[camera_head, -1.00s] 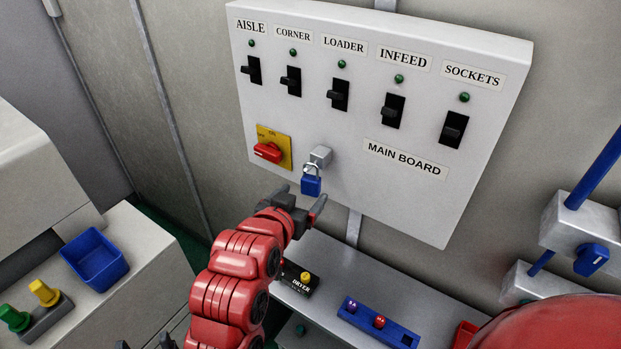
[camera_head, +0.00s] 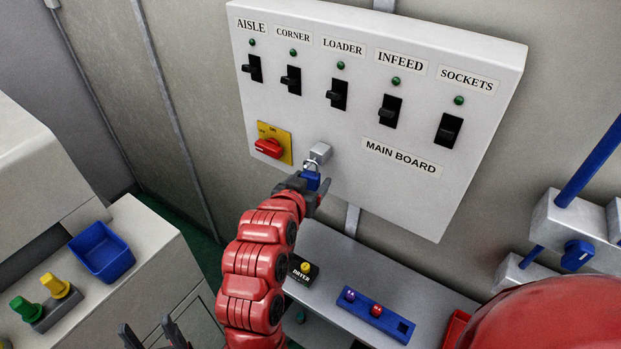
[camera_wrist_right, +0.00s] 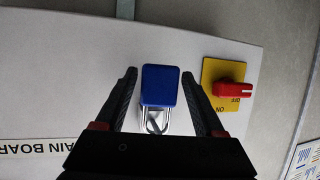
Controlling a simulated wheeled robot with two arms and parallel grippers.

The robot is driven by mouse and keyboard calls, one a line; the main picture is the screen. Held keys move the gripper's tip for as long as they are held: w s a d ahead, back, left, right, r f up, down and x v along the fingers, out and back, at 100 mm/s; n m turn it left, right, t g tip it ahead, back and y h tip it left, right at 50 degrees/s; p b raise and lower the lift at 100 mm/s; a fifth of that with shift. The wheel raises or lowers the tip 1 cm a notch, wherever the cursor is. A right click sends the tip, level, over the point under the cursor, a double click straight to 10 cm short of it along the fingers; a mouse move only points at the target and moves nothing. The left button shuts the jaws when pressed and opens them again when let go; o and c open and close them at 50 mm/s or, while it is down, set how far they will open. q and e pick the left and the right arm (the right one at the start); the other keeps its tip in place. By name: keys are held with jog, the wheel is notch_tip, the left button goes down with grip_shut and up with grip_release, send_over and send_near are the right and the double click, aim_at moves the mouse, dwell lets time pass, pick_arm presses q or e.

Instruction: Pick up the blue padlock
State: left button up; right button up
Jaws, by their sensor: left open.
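The blue padlock (camera_head: 311,181) hangs by its silver shackle from a grey block (camera_head: 320,152) on the white main board. In the right wrist view the padlock (camera_wrist_right: 161,84) sits between the fingertips, with a narrow gap on each side. My right gripper (camera_head: 303,186) is open around the padlock's body and not closed on it; in the head view its fingers partly hide the padlock. My left gripper (camera_head: 147,325) is open and empty at the bottom left of the head view, far from the board.
A red knob on a yellow plate (camera_head: 283,133) is close left of the padlock. Black switches (camera_head: 339,95) line the board above. Below are a shelf with a blue button strip (camera_head: 362,325) and a DRYER box (camera_head: 300,280). A blue bin (camera_head: 101,252) stands at left.

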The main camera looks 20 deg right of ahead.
grip_shut()
jog(key=shift+r, duration=0.1)
